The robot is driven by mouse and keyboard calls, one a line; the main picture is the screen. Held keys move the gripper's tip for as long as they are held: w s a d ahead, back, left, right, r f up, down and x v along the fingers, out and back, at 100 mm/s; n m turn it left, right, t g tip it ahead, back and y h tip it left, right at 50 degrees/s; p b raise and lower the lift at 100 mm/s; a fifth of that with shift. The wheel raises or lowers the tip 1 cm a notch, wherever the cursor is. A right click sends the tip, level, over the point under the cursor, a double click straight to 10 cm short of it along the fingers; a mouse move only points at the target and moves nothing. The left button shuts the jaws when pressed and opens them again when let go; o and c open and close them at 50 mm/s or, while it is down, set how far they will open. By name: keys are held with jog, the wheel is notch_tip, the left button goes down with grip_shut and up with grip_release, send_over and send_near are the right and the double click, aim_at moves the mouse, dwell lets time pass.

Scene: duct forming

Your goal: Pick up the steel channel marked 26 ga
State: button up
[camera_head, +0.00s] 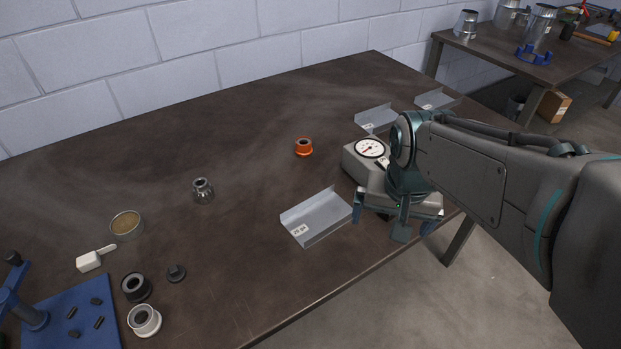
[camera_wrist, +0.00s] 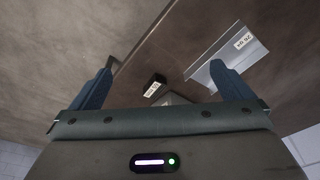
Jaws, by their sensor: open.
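A grey steel channel (camera_head: 325,214) with a small white label lies on the brown table near its front edge, left of my gripper (camera_head: 393,217). The label seems to read 26 ga, but it is too small to be sure. Two similar channels lie farther back: one behind the gauge (camera_head: 376,116) and one at the back right (camera_head: 437,99); their labels cannot be read. My gripper is open and empty, above the table's front edge. In the wrist view a labelled channel (camera_wrist: 210,68) shows at the right, partly behind one blue finger.
A grey dial gauge (camera_head: 364,160) stands behind my gripper. An orange fitting (camera_head: 303,148) and a metal fitting (camera_head: 203,191) stand farther left. A small dark labelled block (camera_wrist: 157,82) shows in the wrist view.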

jog(key=w+a+m+g+p, duration=0.1)
jog(key=w+a+m, duration=0.4)
jog(key=w, duration=0.4)
jog(key=m+g+p, duration=0.1)
jog(key=m+p, duration=0.1)
jog(key=m, duration=0.1)
send_over(320, 218)
jog(key=f, duration=0.9)
jog(key=shift+w+d+f, duration=0.1)
jog(key=shift+d+f, duration=0.1)
jog(key=shift+d, duration=0.05)
jog(key=shift+a+f, duration=0.15)
jog(key=shift+f, duration=1.2)
jog(key=shift+a+f, duration=0.1)
jog(key=shift+f, duration=1.2)
jog(key=c, duration=0.7)
